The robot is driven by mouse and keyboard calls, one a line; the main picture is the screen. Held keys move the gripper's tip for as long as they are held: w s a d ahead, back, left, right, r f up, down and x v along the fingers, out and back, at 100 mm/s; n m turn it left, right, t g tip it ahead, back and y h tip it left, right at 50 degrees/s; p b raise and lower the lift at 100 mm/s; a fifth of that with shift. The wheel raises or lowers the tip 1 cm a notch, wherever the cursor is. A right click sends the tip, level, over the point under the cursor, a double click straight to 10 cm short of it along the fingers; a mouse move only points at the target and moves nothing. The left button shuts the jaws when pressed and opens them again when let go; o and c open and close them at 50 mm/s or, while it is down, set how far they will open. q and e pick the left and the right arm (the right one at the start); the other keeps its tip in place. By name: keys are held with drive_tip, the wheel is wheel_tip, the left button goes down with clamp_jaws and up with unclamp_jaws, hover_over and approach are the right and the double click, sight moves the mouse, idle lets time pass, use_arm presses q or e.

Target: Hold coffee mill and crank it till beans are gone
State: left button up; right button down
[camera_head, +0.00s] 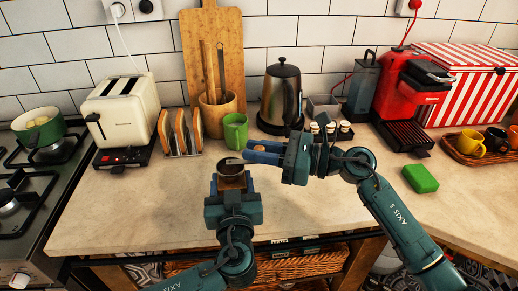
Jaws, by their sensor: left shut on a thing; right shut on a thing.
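The coffee mill (230,168) stands near the middle of the counter, with a round dark top and a wooden body below it. Its lower part is mostly hidden by my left gripper. My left gripper (232,185) comes from the front edge and is shut on the mill's body. My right gripper (258,152) reaches in from the right with its blue fingers shut at the crank, just above and right of the mill's top. The crank is mostly hidden by the fingers. The beans inside are too small to make out.
A green mug (235,132) stands close behind the mill. A kettle (283,95), a toaster (121,110), a toast rack (181,131) and a red coffee machine (405,90) line the back. A green sponge (420,178) lies right. The counter left of the mill is clear.

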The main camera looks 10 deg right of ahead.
drive_tip(key=shift+s+a+f+m+t+h, duration=0.1)
drive_tip(key=shift+s+a+m+t+h, duration=0.15)
drive_tip(key=shift+s+m+t+h, duration=0.7)
drive_tip(key=shift+s+a+r+m+t+h, duration=0.1)
drive_tip(key=shift+s+a+m+t+h, duration=0.15)
drive_tip(key=shift+m+t+h, duration=1.3)
drive_tip(key=shift+s+a+f+m+t+h, duration=0.1)
drive_tip(key=shift+s+a+m+t+h, duration=0.15)
drive_tip(key=shift+s+m+t+h, duration=1)
drive_tip(key=shift+w+n+t+y, duration=0.25)
drive_tip(key=shift+w+t+y, duration=0.25)
drive_tip(key=shift+w, duration=0.2)
drive_tip(key=shift+d, duration=0.1)
drive_tip(key=c, duration=1.3)
unclamp_jaws()
drive_tip(key=shift+d, duration=0.1)
drive_tip(key=v, duration=1.2)
